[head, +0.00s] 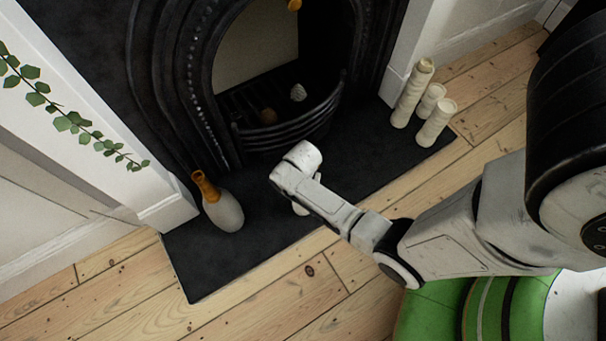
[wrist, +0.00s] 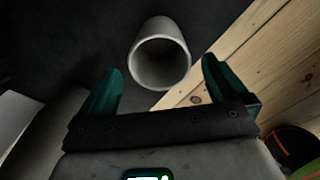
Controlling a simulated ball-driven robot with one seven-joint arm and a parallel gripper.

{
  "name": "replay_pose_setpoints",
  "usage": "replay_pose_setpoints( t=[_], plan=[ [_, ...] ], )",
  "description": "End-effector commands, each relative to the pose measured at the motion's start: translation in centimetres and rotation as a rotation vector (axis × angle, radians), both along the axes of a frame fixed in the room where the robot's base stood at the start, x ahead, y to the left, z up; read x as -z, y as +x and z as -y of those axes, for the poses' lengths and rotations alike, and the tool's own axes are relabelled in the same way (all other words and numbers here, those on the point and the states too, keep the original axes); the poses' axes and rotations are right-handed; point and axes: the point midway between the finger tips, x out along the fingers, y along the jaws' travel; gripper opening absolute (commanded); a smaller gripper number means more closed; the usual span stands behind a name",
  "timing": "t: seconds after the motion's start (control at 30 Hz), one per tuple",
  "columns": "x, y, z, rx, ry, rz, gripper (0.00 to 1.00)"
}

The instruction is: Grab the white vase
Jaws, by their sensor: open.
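The white vase (wrist: 160,52) shows in the wrist view as a pale, round-mouthed cylinder on the dark hearth slab. Its open mouth faces the camera. My gripper (wrist: 162,70) is open, with one dark green finger to the left of the vase and one to the right. Both fingers look apart from it, and nothing is held. In the head view my arm reaches over the slab and its end hides the fingers. A small white piece (head: 300,209) shows just below the arm there; I cannot tell for sure that it is the vase.
A grey bottle with an orange neck (head: 223,210) stands on the hearth slab (head: 215,265) to the left. Several cream candles (head: 435,123) stand at its right end. The black fireplace (head: 180,80) rises behind. The floorboards (head: 280,305) in front are clear.

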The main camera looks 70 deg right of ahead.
Motion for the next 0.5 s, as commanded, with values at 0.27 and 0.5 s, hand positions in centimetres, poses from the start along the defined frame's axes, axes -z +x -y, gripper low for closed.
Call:
replay_pose_setpoints(
  t=[0.27,0.5],
  plan=[
    [1.6,0.0,0.0,0.000,0.000,0.000,1.00],
    [4.6,0.1,0.0,0.000,0.000,0.001,1.00]
  ],
)
